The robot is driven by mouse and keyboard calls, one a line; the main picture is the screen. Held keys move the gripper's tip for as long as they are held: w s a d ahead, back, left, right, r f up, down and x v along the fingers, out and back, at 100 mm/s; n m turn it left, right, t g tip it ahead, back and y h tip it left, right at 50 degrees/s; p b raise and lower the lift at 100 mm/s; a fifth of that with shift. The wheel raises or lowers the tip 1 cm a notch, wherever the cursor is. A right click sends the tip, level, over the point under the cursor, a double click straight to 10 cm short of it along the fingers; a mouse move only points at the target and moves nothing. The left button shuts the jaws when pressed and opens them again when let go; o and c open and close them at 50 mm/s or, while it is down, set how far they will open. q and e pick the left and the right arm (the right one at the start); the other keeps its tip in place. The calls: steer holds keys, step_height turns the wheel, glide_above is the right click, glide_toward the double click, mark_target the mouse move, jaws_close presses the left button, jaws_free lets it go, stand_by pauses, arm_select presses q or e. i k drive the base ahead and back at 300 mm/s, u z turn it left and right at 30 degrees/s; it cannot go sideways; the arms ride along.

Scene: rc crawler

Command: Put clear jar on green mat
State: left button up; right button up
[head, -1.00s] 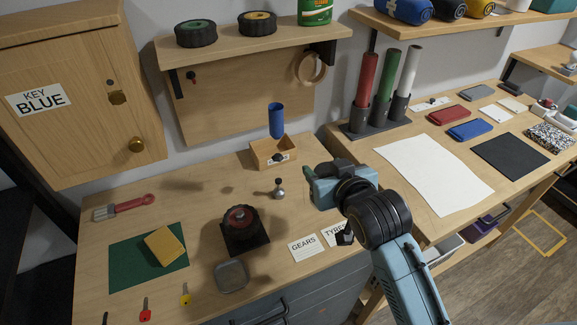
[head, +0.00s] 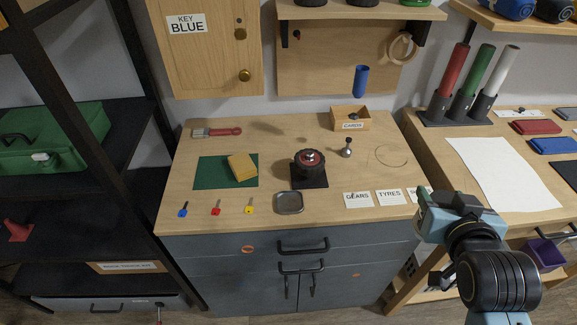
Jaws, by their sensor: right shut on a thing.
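The green mat (head: 210,174) lies flat on the left part of the workbench, with a yellow sponge (head: 242,167) on its right part. My right gripper (head: 428,202) is at the lower right, by the bench's right front corner, far right of the mat. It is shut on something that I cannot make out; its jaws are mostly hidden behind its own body. I cannot clearly make out a clear jar. A thin round outline (head: 376,157) shows on the bench right of a small metal knobbed piece (head: 347,147). My left gripper is not in view.
A black wheel (head: 310,160) on a dark pad and a grey dish (head: 289,202) stand right of the mat. Several keys (head: 216,207) lie along the front edge. Label cards (head: 358,200) lie front right. A wooden cards box (head: 351,121) stands at the back.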

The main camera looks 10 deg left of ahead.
mark_target(212, 171)
steer(key=z, duration=2.05)
steer(key=k, duration=1.85)
steer(key=u, duration=2.3)
steer(key=i, duration=1)
steer(key=z, duration=0.05)
